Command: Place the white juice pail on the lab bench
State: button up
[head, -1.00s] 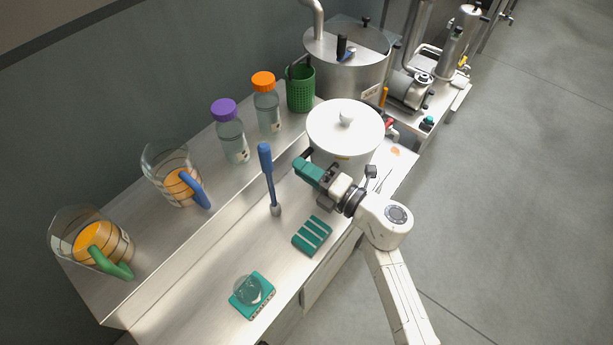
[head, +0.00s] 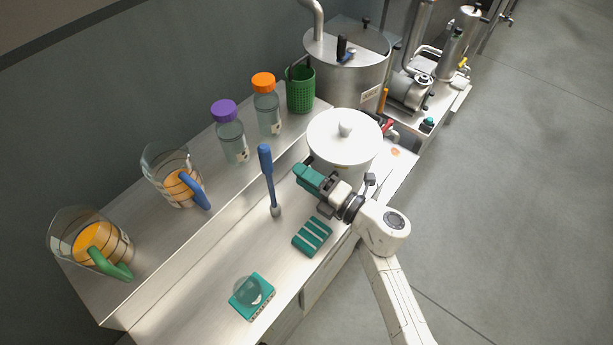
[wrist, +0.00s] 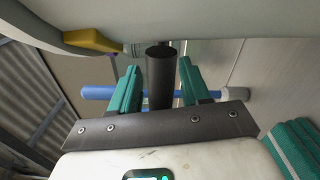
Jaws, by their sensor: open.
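The white juice pail (head: 345,156) has a domed white lid with a round knob. It appears upright at the far end of the lab bench (head: 200,310), but its base is hidden, so I cannot see what it rests on. My gripper (head: 309,178) has teal fingers and is beside the pail's near side. In the wrist view my gripper (wrist: 160,82) is open, with a dark upright cylinder (wrist: 160,72) between its fingers. I cannot tell what the cylinder belongs to. A pale curved surface with a yellow piece (wrist: 92,41), apparently the pail, crosses the top.
A blue-handled tool (head: 267,170) stands left of my gripper. A teal rack (head: 312,236) and a teal pad with a glass dish (head: 249,291) lie nearer. Jugs, bottles (head: 231,135) and a green basket (head: 300,88) line the raised shelf. A steel vat (head: 345,70) is behind.

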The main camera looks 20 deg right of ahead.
jog(key=b+v, duration=0.1)
jog(key=v, duration=1.1)
